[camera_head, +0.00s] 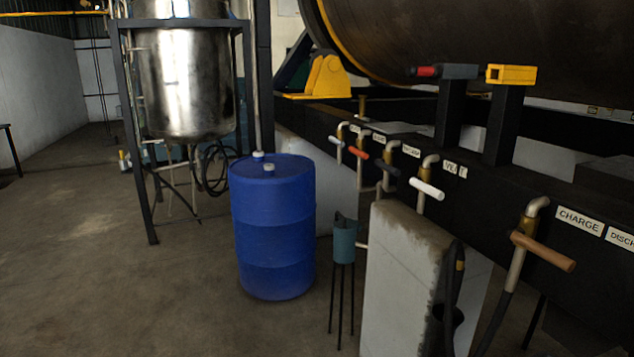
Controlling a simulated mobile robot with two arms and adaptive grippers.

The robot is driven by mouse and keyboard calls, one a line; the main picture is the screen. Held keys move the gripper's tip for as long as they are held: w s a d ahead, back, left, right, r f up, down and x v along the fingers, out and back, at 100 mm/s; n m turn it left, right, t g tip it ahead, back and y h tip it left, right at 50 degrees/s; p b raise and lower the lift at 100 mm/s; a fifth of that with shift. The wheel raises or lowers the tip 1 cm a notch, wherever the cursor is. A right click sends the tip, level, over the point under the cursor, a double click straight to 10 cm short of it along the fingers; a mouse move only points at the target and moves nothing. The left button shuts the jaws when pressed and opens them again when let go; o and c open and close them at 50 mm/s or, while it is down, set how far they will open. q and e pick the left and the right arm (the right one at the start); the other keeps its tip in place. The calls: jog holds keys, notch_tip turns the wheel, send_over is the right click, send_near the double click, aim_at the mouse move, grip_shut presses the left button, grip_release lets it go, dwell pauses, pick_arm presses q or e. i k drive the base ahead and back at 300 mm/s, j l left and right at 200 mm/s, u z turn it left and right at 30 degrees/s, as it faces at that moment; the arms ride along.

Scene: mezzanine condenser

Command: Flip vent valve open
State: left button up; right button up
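A label that appears to read VENT (455,169), its letters partly unclear, is on the dark rail at centre right. Just left of it is a brass valve with a white lever handle (426,189). The white handle points to the right and slightly down, across the pipe that drops below its elbow. Neither of my grippers shows in this view, so nothing is seen touching the valve.
A concrete block (405,275) and a teal stand (344,243) are below. A blue drum (272,228) stands left; floor beyond is open.

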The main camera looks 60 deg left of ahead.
aim_at(416, 181)
jog(key=u, duration=1.3)
